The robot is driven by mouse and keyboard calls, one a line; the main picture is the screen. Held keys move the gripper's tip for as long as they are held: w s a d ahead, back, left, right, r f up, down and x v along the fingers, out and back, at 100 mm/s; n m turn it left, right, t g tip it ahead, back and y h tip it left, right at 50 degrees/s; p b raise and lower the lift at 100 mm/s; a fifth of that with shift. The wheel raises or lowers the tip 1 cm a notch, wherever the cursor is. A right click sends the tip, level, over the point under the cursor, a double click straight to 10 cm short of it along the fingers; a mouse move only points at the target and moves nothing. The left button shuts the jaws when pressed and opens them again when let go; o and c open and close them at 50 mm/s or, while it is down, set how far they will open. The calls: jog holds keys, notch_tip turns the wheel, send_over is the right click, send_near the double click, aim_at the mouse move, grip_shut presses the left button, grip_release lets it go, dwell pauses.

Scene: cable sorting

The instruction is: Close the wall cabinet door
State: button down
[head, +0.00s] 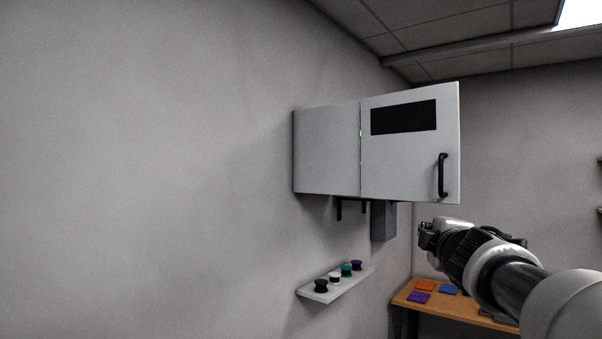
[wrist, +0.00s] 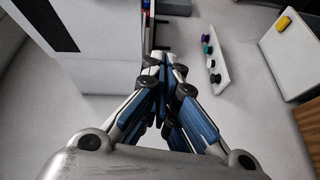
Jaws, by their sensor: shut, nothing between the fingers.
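The wall cabinet (head: 325,150) is a light grey box on the wall. Its door (head: 405,165) stands open, swung out to the right, with a dark window panel (head: 403,117) and a black bar handle (head: 442,175) near its free edge. A thin sliver of green shows at the hinge side; most of the inside is hidden. My gripper (head: 426,234) is below and a little left of the handle, apart from the door. In the wrist view my gripper (wrist: 165,66) has its fingers together with nothing between them, and the white door (wrist: 105,35) is at upper left.
A small wall shelf (head: 325,291) with several coloured spools hangs below the cabinet; it also shows in the wrist view (wrist: 222,75). A grey box (head: 384,222) is under the cabinet. A wooden table (head: 435,304) with coloured pads stands at lower right, behind my arm.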

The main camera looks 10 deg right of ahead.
jog(key=w+d+r+n+y+p, duration=0.1)
jog(key=w+d+r+n+p, duration=0.1)
jog(key=w+d, duration=0.3)
jog(key=w+d+r+n+t+y+p, duration=0.1)
jog(key=w+d+r+n+p, duration=0.2)
jog(key=w, duration=0.5)
jog(key=shift+w+d+r+t+p, duration=0.15)
jog(key=shift+d+r+t+p, duration=0.15)
jog(key=shift+d+r+p, duration=0.55)
jog(key=shift+d+f, duration=0.1)
jog(key=shift+f, duration=0.1)
